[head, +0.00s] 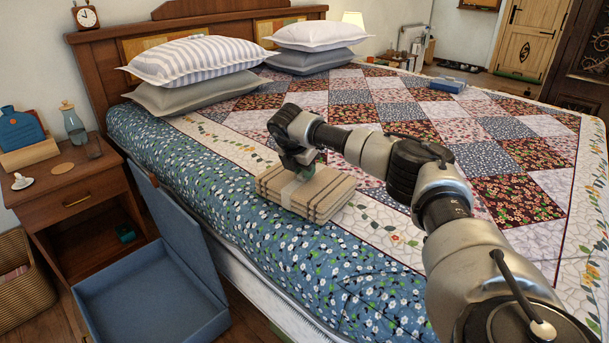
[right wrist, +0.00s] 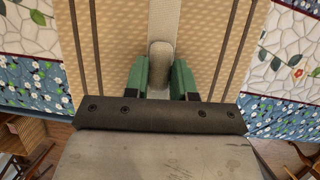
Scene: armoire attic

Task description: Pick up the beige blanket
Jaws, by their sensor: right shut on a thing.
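The beige blanket (head: 318,194) is folded, with brown stripes and a pale band around it. It lies on the near side of the bed in the head view. My right gripper (head: 298,172) is over its left part, pointing down. In the right wrist view the blanket (right wrist: 110,50) fills the upper middle. The green fingers of my right gripper (right wrist: 160,80) are shut on a raised, rounded part along the pale band. I cannot tell if the blanket is lifted off the bed. My left gripper is not in view.
The bed has a patchwork quilt (head: 480,130) and several pillows (head: 195,60). A small blue item (head: 447,85) lies farther back. An open blue box (head: 150,295) stands on the floor beside the bed. A wooden nightstand (head: 85,190) with small objects is at the left.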

